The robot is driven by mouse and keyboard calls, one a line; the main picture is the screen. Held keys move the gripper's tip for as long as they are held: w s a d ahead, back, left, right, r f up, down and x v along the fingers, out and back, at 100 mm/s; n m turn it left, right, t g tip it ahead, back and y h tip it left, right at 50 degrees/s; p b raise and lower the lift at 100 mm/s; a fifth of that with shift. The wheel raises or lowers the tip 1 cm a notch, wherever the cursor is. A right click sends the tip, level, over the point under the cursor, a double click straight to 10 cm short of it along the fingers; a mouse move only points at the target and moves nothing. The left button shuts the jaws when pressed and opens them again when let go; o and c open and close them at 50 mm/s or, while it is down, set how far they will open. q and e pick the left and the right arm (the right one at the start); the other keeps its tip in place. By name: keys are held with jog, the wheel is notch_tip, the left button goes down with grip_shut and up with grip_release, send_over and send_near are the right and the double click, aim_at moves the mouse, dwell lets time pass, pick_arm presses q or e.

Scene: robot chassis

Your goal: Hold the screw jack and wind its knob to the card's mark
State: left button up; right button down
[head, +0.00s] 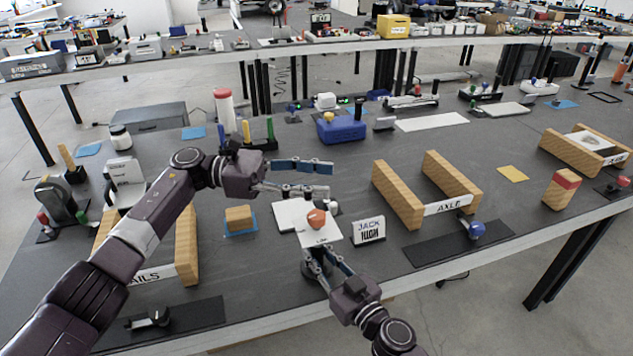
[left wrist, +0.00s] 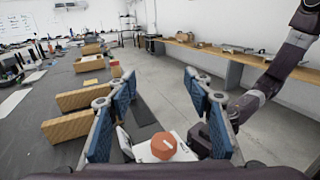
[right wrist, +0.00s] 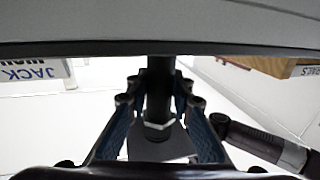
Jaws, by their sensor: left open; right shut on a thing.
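The screw jack has an orange knob (head: 317,217) with a pale mark, above a white plate (head: 322,236) and a dark post. The knob also shows in the left wrist view (left wrist: 162,148), low between my left fingers. My left gripper (head: 328,180) is open and empty, above and just behind the knob. My right gripper (head: 316,256) is shut on the dark post (right wrist: 159,88) below the plate. The card (head: 368,230) reads "JACK HIGH" and stands right of the jack; it shows upside down in the right wrist view (right wrist: 32,72).
A wooden holder labelled AXLE (head: 447,205) stands right of the card. A blue box (head: 341,127) stands behind. The table's front edge is close below the jack.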

pick_arm(q)
jog(key=shift+d, duration=0.1)
jog(key=shift+s+d, duration=0.15)
jog(key=shift+d, duration=0.15)
jog(key=s+d+n+g+y, duration=0.2)
jog(key=s+d+n+y, duration=0.1)
jog(key=d+n+y, duration=0.15)
notch_tip(320, 180, up, 4)
jog(key=n+t+y, duration=0.4)
jog(key=n+y, duration=0.9)
jog(key=n, duration=0.8)
send_over(316, 215)
notch_tip(316, 215, down, 12)
jog(key=shift+f, duration=0.15)
jog(key=shift+d, duration=0.1)
jog(key=shift+c, duration=0.3)
